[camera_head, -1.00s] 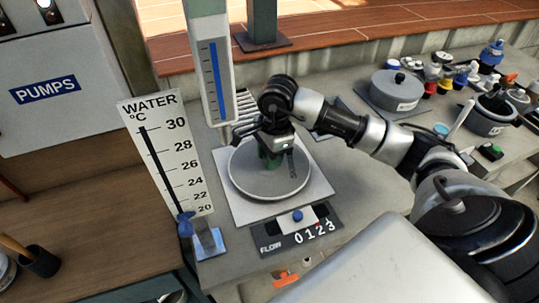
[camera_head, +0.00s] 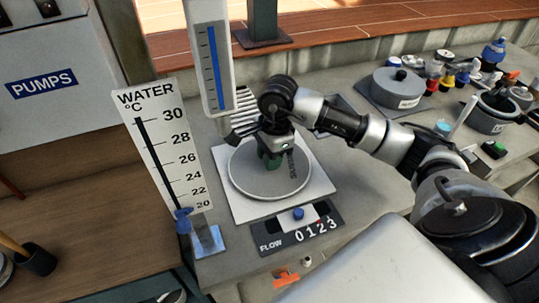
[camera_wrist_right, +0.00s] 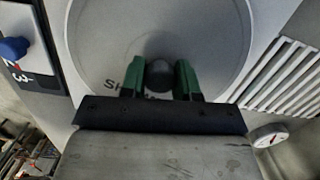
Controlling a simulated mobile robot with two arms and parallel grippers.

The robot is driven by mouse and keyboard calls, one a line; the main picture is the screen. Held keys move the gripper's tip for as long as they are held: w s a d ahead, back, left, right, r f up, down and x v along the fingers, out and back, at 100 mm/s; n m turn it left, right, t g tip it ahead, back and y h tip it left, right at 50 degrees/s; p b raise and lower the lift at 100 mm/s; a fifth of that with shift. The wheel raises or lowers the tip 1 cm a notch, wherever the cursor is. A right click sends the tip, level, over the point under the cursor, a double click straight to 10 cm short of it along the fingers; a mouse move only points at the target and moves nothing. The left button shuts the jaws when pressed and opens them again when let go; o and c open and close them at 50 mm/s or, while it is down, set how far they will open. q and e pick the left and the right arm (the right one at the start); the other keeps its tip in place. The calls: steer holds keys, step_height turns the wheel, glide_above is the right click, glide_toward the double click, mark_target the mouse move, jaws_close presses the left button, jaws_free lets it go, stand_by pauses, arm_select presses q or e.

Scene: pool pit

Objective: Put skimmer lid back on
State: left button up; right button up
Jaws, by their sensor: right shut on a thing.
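The skimmer lid (camera_head: 262,186) is a flat grey disc with dark lettering. It lies over a white square plate (camera_head: 242,214) on the grey counter; whether it is fully seated cannot be told. My right gripper (camera_head: 272,160) is above the lid's middle, pointing down. In the right wrist view the green fingers (camera_wrist_right: 160,80) are shut on the lid's round black knob (camera_wrist_right: 159,72), one on each side. The lid (camera_wrist_right: 110,35) fills the upper middle there, its lettering partly hidden by the fingers. My left gripper is not in view.
A flow panel with a blue knob (camera_head: 298,214) sits just in front of the plate. A water thermometer board (camera_head: 168,150) stands at left and a blue-scaled gauge (camera_head: 212,65) behind. A grey lidded pot (camera_head: 392,92) and several small valves are at right.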

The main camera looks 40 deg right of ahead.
steer(key=shift+f+b, duration=0.35)
steer(key=shift+b, duration=0.1)
stand_by(0.4)
steer(key=o, duration=1.3)
steer(key=shift+r+p, duration=1.45)
steer(key=shift+r, duration=1.1)
steer(key=shift+r+p, duration=1.1)
steer(key=shift+r, duration=0.9)
